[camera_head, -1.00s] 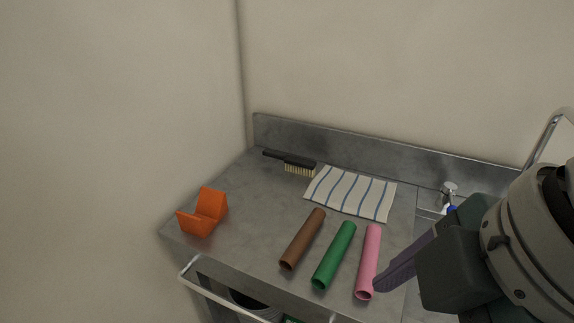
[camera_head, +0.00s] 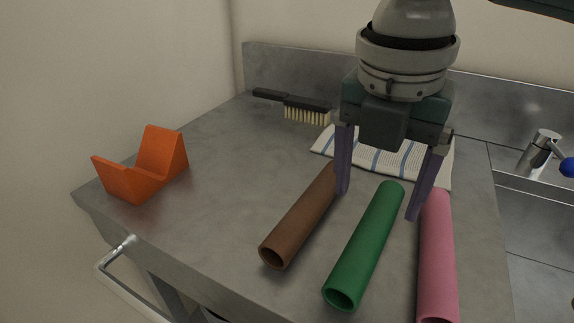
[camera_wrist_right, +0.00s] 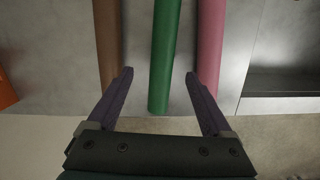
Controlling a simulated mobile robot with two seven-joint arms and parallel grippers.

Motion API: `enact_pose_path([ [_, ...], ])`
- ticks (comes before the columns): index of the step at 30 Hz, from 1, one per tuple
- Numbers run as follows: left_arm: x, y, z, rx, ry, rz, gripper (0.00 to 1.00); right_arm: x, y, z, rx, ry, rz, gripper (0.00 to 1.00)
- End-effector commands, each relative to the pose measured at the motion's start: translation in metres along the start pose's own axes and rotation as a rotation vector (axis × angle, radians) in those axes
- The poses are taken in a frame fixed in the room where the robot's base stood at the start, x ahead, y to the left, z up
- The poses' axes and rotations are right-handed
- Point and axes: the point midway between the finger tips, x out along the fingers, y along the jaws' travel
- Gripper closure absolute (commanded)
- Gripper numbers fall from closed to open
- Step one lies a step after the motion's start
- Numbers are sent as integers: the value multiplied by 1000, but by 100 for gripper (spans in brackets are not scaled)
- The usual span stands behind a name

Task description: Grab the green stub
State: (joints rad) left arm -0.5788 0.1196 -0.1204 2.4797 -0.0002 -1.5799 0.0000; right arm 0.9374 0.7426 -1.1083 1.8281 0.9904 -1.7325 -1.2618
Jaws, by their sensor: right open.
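The green stub (camera_head: 367,244), a hollow tube, lies on the metal cart top between a brown tube (camera_head: 301,218) on its left and a pink tube (camera_head: 437,258) on its right. My right gripper (camera_head: 378,207) is open and empty, pointing down over the far end of the green stub, with one purple finger on each side. In the right wrist view, the green stub (camera_wrist_right: 164,55) runs between the spread fingers (camera_wrist_right: 161,73) without either touching it. I cannot tell the exact height of the fingertips above the cart. My left gripper is not in view.
An orange V-shaped holder (camera_head: 146,167) stands at the left edge. A black-handled brush (camera_head: 300,105) and a striped cloth (camera_head: 386,155) lie at the back. A sink tap (camera_head: 540,152) is at the right. The tubes lie close together, with narrow gaps.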

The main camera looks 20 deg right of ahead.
Motion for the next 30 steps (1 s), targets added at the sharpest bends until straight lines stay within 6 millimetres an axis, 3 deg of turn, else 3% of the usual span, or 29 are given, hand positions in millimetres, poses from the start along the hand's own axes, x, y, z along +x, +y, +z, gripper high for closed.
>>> enact_pose_path([
  [15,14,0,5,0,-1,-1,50,65,-4,-1,1,-1,0,16],
  [23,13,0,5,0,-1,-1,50,68,-4,0,0,-2,3,16],
  [30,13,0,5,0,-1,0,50,67,-4,0,0,-2,2,40],
])
